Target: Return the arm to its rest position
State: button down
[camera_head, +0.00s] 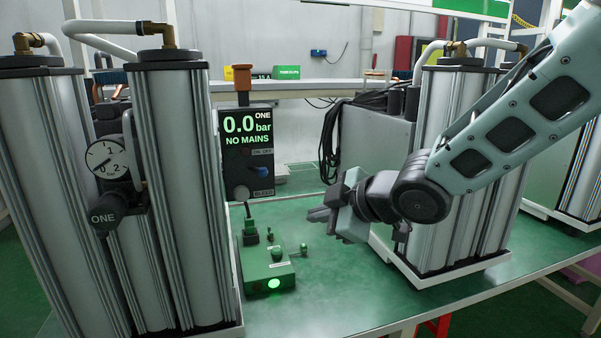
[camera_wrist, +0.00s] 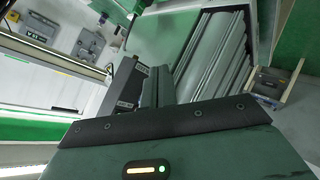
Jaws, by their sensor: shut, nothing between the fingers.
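My gripper (camera_head: 322,214) is in the middle of the head view, above the green bench top (camera_head: 335,290). Its fingers point left and look closed, with nothing held. It is to the right of the green box (camera_head: 268,276) with a lit green lamp and apart from it. My arm reaches in from the upper right, bent at the wrist, in front of the right-hand columns. In the wrist view the gripper's dark body (camera_wrist: 170,120) fills the lower middle; the fingertips are hard to make out there.
Silver columns (camera_head: 170,190) with a gauge (camera_head: 106,158) stand at the left. More columns (camera_head: 450,215) stand behind my arm at the right. A black panel (camera_head: 247,150) reads "0.0 bar, NO MAINS". Black cables (camera_head: 335,130) hang behind. The bench's front middle is clear.

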jog(key=s+d+f+m+g+h, duration=0.2)
jog(key=s+d+m, duration=0.1)
jog(key=s, duration=0.6)
jog(key=s+d+f+m+g+h, duration=0.2)
jog(key=s+d+m+g+h, duration=0.1)
jog(key=s, duration=0.7)
jog(key=s+d+f+m+g+h, duration=0.2)
jog(key=s+d+m+g, duration=0.1)
jog(key=s, duration=0.6)
jog(key=shift+s+d+f+m+h+p, duration=0.2)
jog(key=shift+d+f+m+h+p, duration=0.15)
jog(key=shift+d+m, duration=0.35)
